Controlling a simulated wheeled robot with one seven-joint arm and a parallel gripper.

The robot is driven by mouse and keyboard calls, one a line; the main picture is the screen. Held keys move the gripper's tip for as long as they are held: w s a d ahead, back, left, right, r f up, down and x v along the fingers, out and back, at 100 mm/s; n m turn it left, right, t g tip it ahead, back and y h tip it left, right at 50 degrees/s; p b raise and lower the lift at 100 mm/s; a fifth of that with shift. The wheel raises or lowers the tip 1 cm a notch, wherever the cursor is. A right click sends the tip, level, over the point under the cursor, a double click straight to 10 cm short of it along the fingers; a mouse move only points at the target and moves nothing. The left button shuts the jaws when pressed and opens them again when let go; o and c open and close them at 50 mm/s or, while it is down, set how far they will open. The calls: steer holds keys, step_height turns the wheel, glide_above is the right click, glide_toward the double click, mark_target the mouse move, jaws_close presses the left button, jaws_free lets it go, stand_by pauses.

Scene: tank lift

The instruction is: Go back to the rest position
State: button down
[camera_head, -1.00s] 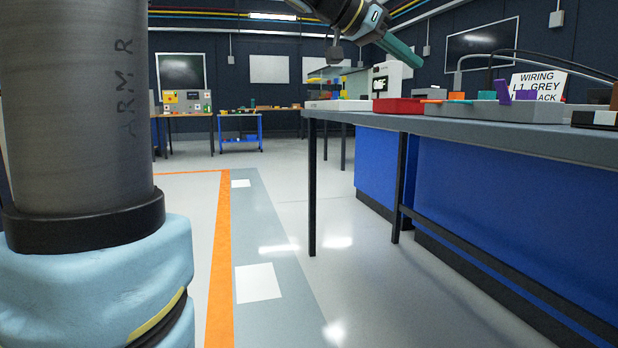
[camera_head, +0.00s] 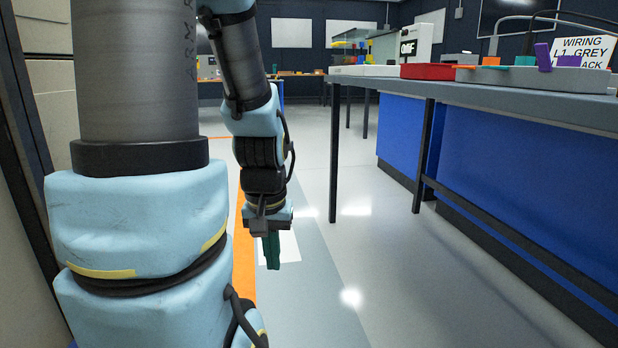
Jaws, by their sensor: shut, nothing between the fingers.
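My gripper (camera_head: 272,264) hangs at the end of my arm, left of the middle of the head view. Its green fingers point straight down above the floor and look closed together, with nothing held. My arm is folded, with its forearm hanging down beside the large grey upper link marked ARM. The gripper is apart from the workbench (camera_head: 470,106) on the right.
The workbench carries a red tray (camera_head: 428,72), a grey tray with coloured pieces, and a wiring sign (camera_head: 582,51). Its black leg (camera_head: 334,150) stands right of my gripper. A pale cabinet wall (camera_head: 45,85) is close on the left. The floor between is clear.

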step_height(320, 180, up, 35)
steer(key=p, duration=3.2)
steer(key=shift+w+f, duration=0.2)
